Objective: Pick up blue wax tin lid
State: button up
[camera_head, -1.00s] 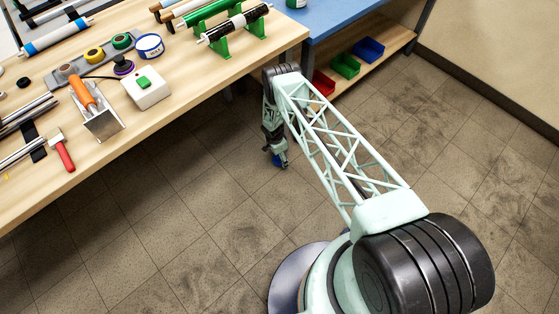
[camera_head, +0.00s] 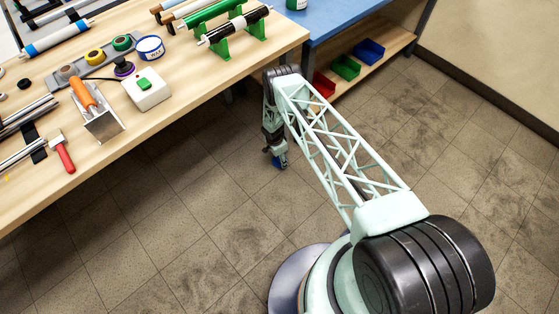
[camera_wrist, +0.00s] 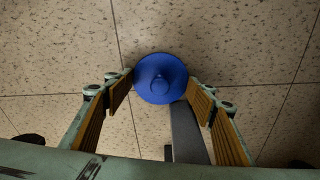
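The blue wax tin lid (camera_wrist: 161,78) is round with a raised knob in its middle. In the wrist view it sits between the two fingertips of my gripper (camera_wrist: 161,82), which meet its left and right edges. My gripper looks shut on it. In the head view my gripper (camera_head: 277,160) hangs low beyond the table's front edge, with a bit of the blue lid (camera_head: 277,163) showing at its tip. The lid seems to be above the floor, though the gap is hard to judge. The white and blue wax tin (camera_head: 150,47) stands on the table.
The wooden table (camera_head: 190,100) holds a white box with a green button (camera_head: 148,90), an orange-handled tool (camera_head: 83,94), a red-handled brush (camera_head: 62,154) and rollers. Red, green (camera_head: 346,67) and blue bins stand on a low shelf. The tiled floor (camera_head: 180,220) is open.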

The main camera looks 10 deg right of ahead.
jog(key=shift+r, duration=0.1)
jog(key=shift+r+p, duration=0.95)
jog(key=shift+r, duration=0.7)
jog(key=shift+s+d+r, duration=0.1)
jog(key=shift+s, duration=0.2)
jog(key=s+d+p, duration=0.1)
jog(key=s+p, duration=0.1)
jog(key=s+d+p, duration=0.1)
jog(key=s+p, duration=0.1)
jog(key=s+d+p, duration=0.1)
jog(key=s+p, duration=0.1)
jog(key=shift+d, duration=0.15)
jog(key=s+d+p, duration=0.1)
jog(key=s+p, duration=0.1)
jog(key=p, duration=0.1)
jog(key=s+d+p, duration=0.1)
jog(key=s+p, duration=0.1)
jog(key=p, duration=0.1)
jog(key=s+d+p, duration=0.1)
jog(key=s+p, duration=0.2)
jog(key=p, duration=0.1)
jog(key=shift+d, duration=0.4)
jog(key=shift+s+d, duration=0.15)
jog(key=shift+s, duration=0.1)
jog(key=shift+s+d, duration=0.35)
jog(key=shift+s, duration=0.4)
jog(key=shift+s, duration=0.15)
jog(key=shift+d, duration=0.15)
